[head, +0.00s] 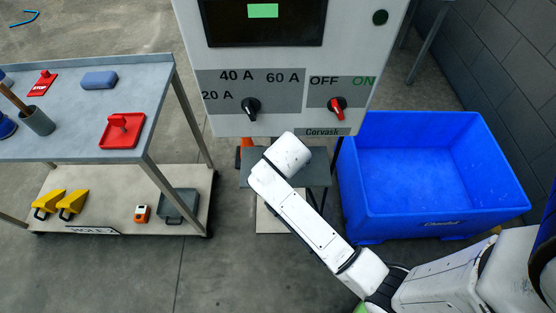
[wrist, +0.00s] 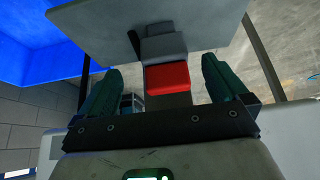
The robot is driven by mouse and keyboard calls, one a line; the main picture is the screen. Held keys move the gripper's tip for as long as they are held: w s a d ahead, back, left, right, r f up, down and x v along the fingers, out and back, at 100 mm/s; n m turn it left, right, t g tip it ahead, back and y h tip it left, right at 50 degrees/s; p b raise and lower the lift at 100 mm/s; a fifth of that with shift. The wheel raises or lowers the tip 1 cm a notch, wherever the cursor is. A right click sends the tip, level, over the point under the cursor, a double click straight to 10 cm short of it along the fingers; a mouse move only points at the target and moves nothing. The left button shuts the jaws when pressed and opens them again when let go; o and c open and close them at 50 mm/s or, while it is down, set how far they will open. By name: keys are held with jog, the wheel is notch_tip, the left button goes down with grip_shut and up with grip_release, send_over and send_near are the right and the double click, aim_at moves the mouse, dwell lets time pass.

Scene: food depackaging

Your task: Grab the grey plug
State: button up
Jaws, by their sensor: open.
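A grey block that looks like the grey plug (wrist: 163,46) shows in the wrist view, in front of a flat grey panel. A red block (wrist: 167,78) sits directly below it in the picture and seems to touch it. My gripper (wrist: 161,66) is open, with one dark green finger on each side of these blocks and clear gaps between. I cannot tell how far the fingertips reach along the plug. In the head view my white arm extends below the control cabinet (head: 290,122); my gripper and the plug are hidden there.
A large blue bin (head: 440,225) stands right of the cabinet. A small grey table (head: 318,170) is under it. A two-level cart (head: 70,155) at left holds a red tray (head: 138,132), a blue-grey block (head: 99,80) and yellow items (head: 72,203). Floor in front is clear.

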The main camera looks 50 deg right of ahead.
jog(key=shift+w+p+x, duration=0.15)
jog(key=shift+x, duration=1.65)
jog(key=shift+w+p+x, duration=0.1)
jog(key=shift+p+x, duration=0.05)
jog(key=shift+x, duration=1.7)
jog(key=shift+a, duration=0.1)
jog(key=shift+r, duration=0.15)
jog(key=c, duration=1.5)
